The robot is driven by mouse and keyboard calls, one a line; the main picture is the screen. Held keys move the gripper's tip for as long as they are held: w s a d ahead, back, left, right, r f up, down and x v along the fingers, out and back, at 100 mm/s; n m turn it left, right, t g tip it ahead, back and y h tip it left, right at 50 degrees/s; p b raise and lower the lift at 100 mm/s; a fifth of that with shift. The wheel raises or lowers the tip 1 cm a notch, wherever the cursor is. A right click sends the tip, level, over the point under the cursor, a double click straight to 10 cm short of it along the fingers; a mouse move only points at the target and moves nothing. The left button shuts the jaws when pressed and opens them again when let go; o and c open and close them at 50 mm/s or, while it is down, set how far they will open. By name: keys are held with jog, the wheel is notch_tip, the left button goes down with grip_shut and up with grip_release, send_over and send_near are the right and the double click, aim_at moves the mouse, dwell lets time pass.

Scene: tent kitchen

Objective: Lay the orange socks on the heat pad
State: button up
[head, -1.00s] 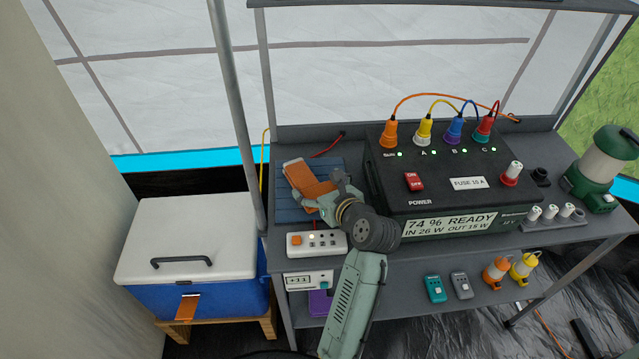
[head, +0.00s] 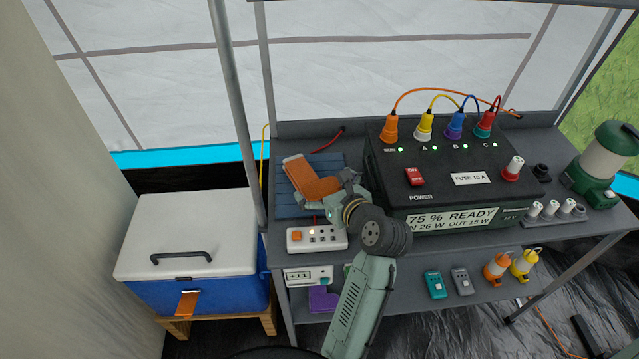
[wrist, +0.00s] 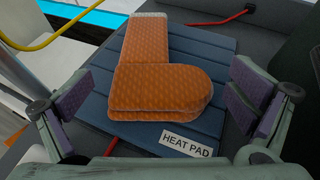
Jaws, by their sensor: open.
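The orange socks (wrist: 155,75), a folded pair with a pale cuff, lie flat on the blue ribbed heat pad (wrist: 205,50), which has a white "HEAT PAD" label. In the head view the socks (head: 312,182) rest on the heat pad (head: 288,206) at the table's left end. My gripper (wrist: 160,105) is open, with its two fingers apart on either side of the socks' foot end and not touching them. In the head view my gripper (head: 325,193) reaches over the pad and hides part of its right side.
A black power box (head: 450,175) with coloured plugs stands just right of the pad. A white power strip (head: 316,238) lies in front of the pad. A metal tent pole (head: 238,110) rises at left, near a blue-and-white cooler (head: 190,240). A purple item (head: 322,299) lies on the lower shelf.

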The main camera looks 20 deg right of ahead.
jog(key=shift+v, duration=2.35)
